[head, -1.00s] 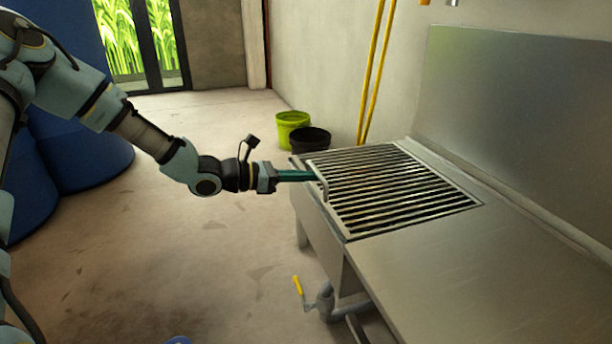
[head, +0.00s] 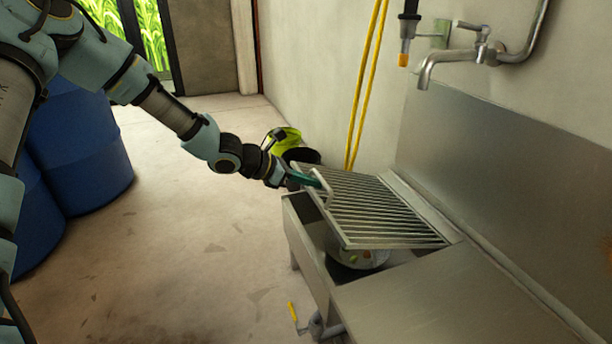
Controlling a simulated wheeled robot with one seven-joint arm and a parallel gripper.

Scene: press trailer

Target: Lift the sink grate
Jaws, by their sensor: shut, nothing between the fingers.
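The sink grate (head: 385,212), a slatted metal panel, is tilted over the sink basin (head: 318,240), its left and front edges raised clear of the rim. A curved handle (head: 325,188) stands at its left edge. My gripper (head: 308,180) is shut with nothing between its fingers, and its teal fingers reach to this handle. They appear to be under or against it; the exact contact is too small to tell. Below the grate the basin is partly open, and a rounded metal thing (head: 357,257) with small coloured spots shows inside. The grate hides the rest.
A steel counter (head: 440,295) extends to the right front, with a backsplash behind. A faucet (head: 465,58) hangs over the back. Blue barrels (head: 85,145) are at left. The floor between is clear.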

